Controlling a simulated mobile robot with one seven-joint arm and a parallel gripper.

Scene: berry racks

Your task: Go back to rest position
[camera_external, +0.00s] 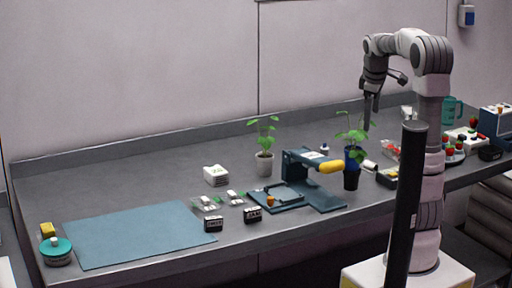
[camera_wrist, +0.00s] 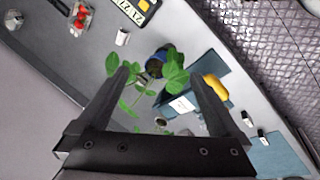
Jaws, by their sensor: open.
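My gripper (camera_external: 371,110) hangs from the bent arm above the right half of the grey bench, pointing down. In the wrist view my gripper (camera_wrist: 168,78) shows two dark fingers spread wide apart with nothing held between them. A green plant in a blue and black pot (camera_external: 351,172) stands on the bench below and left of the gripper. In the wrist view the plant's leaves (camera_wrist: 172,72) appear between the fingers, apart from them as far as I can tell.
A blue press with a yellow handle (camera_external: 331,166) stands left of the plant. A second potted plant (camera_external: 264,160), a blue mat (camera_external: 140,233) and small boxes lie further left. A teal mug (camera_external: 452,110) and a dark blue device (camera_external: 496,122) stand at the right. Air above the bench is free.

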